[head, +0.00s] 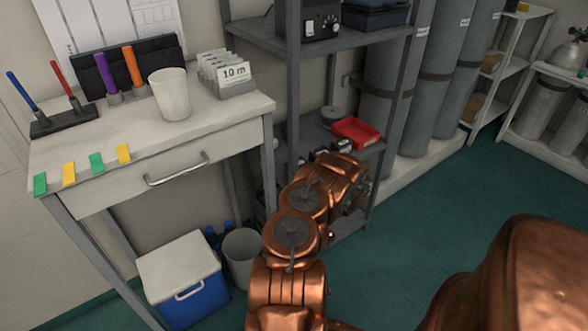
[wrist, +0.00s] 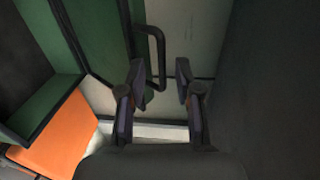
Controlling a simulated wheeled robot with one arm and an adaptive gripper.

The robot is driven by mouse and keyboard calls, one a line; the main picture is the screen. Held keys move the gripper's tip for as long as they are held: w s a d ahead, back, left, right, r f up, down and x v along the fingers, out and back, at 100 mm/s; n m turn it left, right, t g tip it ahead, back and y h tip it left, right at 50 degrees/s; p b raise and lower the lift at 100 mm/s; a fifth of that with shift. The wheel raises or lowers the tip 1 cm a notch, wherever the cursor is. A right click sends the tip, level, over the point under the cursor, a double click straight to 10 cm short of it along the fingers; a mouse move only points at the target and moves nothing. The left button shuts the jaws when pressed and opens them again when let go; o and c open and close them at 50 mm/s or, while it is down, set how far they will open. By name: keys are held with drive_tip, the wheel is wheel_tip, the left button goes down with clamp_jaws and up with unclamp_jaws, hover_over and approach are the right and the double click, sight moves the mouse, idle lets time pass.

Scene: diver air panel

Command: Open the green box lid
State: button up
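In the wrist view, my gripper (wrist: 159,70) is open, its two fingers apart with nothing held between them. A black bar handle (wrist: 161,55) stands beyond the fingertips, nearer the left finger; I cannot tell if they touch. Green surfaces with dark edges (wrist: 92,25) lie at upper left, beside a pale panel (wrist: 195,35). They may be part of the green box, but I cannot tell which part is its lid. In the head view, my arm covers part of the shelf, and I cannot make out the green box or the fingertips there.
An orange surface (wrist: 62,135) is at lower left in the wrist view. In the head view, a grey shelf unit (head: 283,75) holds a red tray (head: 356,131). A white table (head: 120,135) stands left, a blue cooler (head: 195,302) below it. Green floor (head: 440,215) is open at right.

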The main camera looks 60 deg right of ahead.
drive_tip(key=v, duration=1.1)
drive_tip(key=shift+s+a, duration=0.1)
drive_tip(key=shift+a, duration=0.05)
